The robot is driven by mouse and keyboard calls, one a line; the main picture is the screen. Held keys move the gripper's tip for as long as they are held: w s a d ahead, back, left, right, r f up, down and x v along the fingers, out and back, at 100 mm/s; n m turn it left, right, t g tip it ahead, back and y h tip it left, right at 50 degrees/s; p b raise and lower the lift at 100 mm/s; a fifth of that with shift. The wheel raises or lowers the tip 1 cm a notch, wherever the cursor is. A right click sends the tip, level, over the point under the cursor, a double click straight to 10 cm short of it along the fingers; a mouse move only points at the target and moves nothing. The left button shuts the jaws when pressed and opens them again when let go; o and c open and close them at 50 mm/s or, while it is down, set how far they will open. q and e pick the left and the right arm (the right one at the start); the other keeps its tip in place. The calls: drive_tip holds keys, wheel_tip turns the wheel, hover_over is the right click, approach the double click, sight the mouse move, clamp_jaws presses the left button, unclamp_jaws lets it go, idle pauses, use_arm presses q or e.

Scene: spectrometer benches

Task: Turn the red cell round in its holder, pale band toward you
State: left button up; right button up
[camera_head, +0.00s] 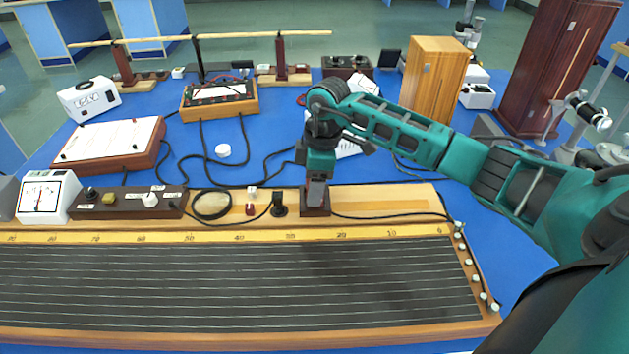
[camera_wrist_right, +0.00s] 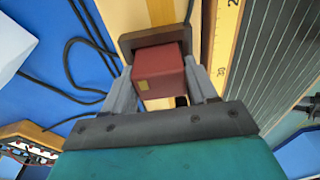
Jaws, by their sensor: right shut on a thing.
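The red cell (camera_wrist_right: 160,68) is between the two grey fingers of my right gripper (camera_wrist_right: 165,90) in the right wrist view. A small pale patch (camera_wrist_right: 143,84) shows on its face near the left finger. The dark brown holder (camera_wrist_right: 128,42) shows around and behind the cell; how deep the cell sits in it I cannot tell. In the head view my right gripper (camera_head: 317,192) points down over the holder (camera_head: 316,210), and its fingers hide the cell. My left gripper is in neither view.
The holder stands on a pale wooden strip (camera_head: 390,193) behind a long ruled board (camera_head: 230,285) with a yellow scale. A black ring (camera_head: 211,204) and a small black stand (camera_head: 279,205) are to its left. Dark cables (camera_head: 205,150) lie on the blue bench.

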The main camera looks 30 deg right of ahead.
drive_tip(key=o, duration=1.2)
drive_tip(key=r, duration=0.4)
drive_tip(key=d+r, duration=0.1)
drive_tip(key=r, duration=0.7)
drive_tip(key=shift+s+d+r, duration=0.15)
drive_tip(key=shift+s+r, duration=0.25)
